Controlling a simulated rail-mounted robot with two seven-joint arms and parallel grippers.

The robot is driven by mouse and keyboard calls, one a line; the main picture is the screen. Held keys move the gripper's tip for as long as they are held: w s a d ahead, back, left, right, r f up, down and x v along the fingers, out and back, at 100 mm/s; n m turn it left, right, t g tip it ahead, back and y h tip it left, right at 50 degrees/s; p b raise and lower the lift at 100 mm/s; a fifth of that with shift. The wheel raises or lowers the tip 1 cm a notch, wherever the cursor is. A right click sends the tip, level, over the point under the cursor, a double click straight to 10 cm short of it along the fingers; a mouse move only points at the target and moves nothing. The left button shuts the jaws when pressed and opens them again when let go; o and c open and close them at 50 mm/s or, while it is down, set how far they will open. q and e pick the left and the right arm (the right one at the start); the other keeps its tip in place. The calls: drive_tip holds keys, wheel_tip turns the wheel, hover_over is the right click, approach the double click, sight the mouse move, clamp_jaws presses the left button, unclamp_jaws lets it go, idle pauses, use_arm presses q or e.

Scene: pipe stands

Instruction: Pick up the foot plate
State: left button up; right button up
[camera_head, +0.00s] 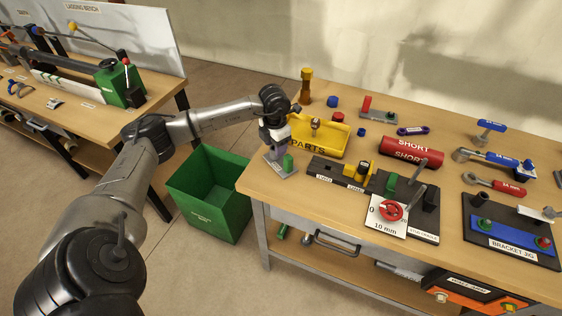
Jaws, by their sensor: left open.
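My left gripper (276,151) points down directly over the back part of this plate, just behind the green peg. Its jaws are open, but the fingers are small and partly hidden, so I cannot tell whether they touch the plate. Another grey plate with a red block (376,112) lies further back on the bench. My right gripper is out of view.
The yellow PARTS tray (337,143) is close on the gripper's right. A dark fixture strip (328,172) lies in front of it. A green bin (206,196) stands on the floor left of the workbench (262,192). Red SHORT cylinder (411,152) and tools fill the right side.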

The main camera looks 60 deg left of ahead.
use_arm(q)
drive_tip(key=shift+f, duration=1.5)
drive_tip(key=shift+c, duration=0.4)
drive_tip(key=c, duration=0.8)
